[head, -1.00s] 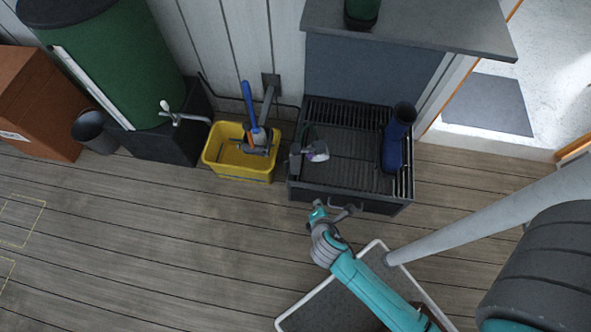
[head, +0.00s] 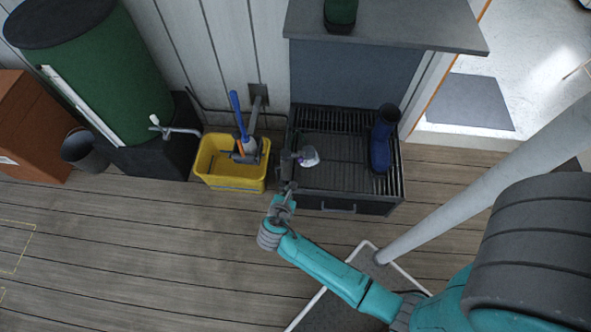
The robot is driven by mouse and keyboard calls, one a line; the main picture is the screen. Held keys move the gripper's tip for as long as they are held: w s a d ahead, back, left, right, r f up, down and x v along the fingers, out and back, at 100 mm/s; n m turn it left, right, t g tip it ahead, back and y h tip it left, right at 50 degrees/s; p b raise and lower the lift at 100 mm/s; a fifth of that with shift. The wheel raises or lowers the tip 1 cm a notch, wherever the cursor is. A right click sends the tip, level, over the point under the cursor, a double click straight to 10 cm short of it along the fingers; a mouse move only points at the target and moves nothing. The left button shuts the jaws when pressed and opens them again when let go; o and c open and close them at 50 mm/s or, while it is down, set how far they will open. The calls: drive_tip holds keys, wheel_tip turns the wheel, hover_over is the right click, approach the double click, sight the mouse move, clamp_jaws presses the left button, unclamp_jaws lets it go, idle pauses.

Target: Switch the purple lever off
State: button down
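A small pale piece with a purplish tint (head: 309,157) shows over the left part of the dark grated tray. It sits beside a dark upright fitting (head: 287,164) at the tray's left edge. It may be the purple lever, but it is too small to tell its shape or setting. My gripper (head: 288,189) is at the tray's front left corner, just in front of the dark fitting. Its fingers are small and dark against the tray, so I cannot tell whether they are open or touching anything.
A grey counter (head: 400,30) overhangs behind.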

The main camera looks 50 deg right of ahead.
sight(301, 158)
drive_tip(key=w+d+f, duration=0.3)
drive_tip(key=w+d, duration=0.2)
drive_tip(key=d, duration=0.4)
drive_tip(key=shift+d+f, duration=0.25)
drive_tip(key=shift+d, duration=0.15)
drive_tip(key=shift+w+r, duration=0.1)
drive_tip(key=shift+w+d+r+g+y, duration=0.3)
drive_tip(key=shift+d+r+g+y, duration=0.15)
drive_tip(key=shift+r+y, duration=0.1)
drive_tip(key=shift+w+d+r+g+y, duration=0.3)
drive_tip(key=shift+d+r+g+y, duration=0.1)
drive_tip(key=shift+r+y, duration=0.15)
drive_tip(key=shift+w+d+r+g+y, duration=0.65)
drive_tip(key=shift+d+y, duration=0.1)
drive_tip(key=shift+y, duration=0.25)
drive_tip(key=shift+w+d+r+g+y, duration=0.25)
drive_tip(key=shift+w+d+g+y, duration=0.15)
drive_tip(key=shift+d, duration=0.15)
drive_tip(key=shift+w+d+r+g+y, duration=0.3)
drive_tip(key=shift+w+d+y, duration=0.1)
drive_tip(key=shift+d, duration=0.15)
drive_tip(key=shift+w+d, duration=0.15)
